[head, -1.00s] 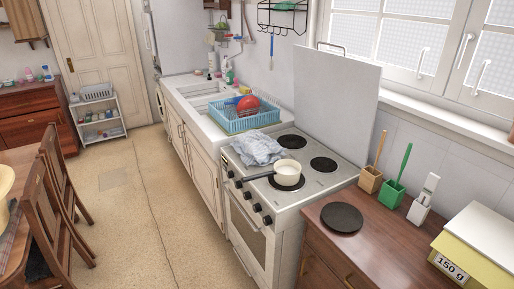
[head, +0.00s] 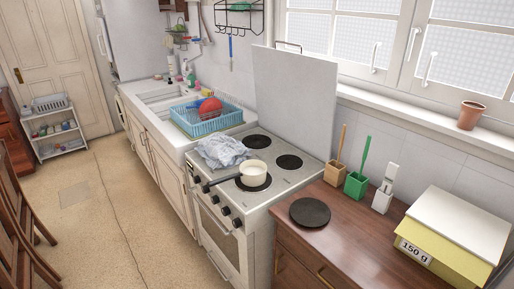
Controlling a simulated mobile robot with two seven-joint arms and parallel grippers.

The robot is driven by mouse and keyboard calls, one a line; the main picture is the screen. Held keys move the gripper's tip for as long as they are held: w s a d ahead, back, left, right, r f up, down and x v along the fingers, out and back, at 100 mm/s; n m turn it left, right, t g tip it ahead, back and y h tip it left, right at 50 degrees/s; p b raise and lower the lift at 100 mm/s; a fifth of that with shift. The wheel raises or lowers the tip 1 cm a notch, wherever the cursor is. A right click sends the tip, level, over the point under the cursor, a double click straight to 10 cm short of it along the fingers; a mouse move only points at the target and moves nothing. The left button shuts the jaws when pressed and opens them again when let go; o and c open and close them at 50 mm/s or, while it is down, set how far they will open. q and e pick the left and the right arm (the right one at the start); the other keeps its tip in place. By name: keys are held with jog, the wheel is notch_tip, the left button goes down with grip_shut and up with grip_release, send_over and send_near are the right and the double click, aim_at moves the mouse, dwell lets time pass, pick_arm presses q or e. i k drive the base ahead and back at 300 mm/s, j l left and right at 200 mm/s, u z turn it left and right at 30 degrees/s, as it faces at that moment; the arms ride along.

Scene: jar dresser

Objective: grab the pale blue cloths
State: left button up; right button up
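I cannot tell how many cloths are in the heap. The saucepan sits on a burner, with its dark handle pointing left past the stove's front edge. Neither of my grippers shows in the head view.
A blue dish rack (head: 207,123) with a red bowl stands by the sink beyond the cloths. A brown counter (head: 345,223) with a dark round plate (head: 310,212) and a yellow box (head: 440,255) is at the right. Chairs stand at the left; the floor (head: 120,215) between is clear.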

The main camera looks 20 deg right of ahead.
aim_at(220, 150)
jog(key=i+j+z, duration=0.3)
jog(key=z, duration=0.15)
jog(key=i+j+z, duration=0.3)
jog(key=z, duration=0.2)
jog(key=i+j+z, duration=0.1)
jog(key=j, duration=0.25)
jog(key=i+j+z, duration=0.1)
jog(key=j, duration=0.3)
jog(key=i+j+z, duration=0.1)
jog(key=i+j, duration=0.15)
jog(key=j, duration=0.15)
jog(key=i+j, duration=0.15)
jog(key=j, duration=0.25)
jog(key=i+j, duration=0.15)
jog(key=j, duration=0.25)
jog(key=i+j, duration=0.1)
jog(key=j, duration=0.3)
jog(key=i+j+z, duration=0.1)
jog(key=j, duration=0.3)
jog(key=i+j, duration=0.2)
jog(key=j, duration=0.2)
jog(key=i+j, duration=0.1)
jog(key=j, duration=0.35)
jog(key=i+j, duration=0.15)
jog(key=j, duration=0.25)
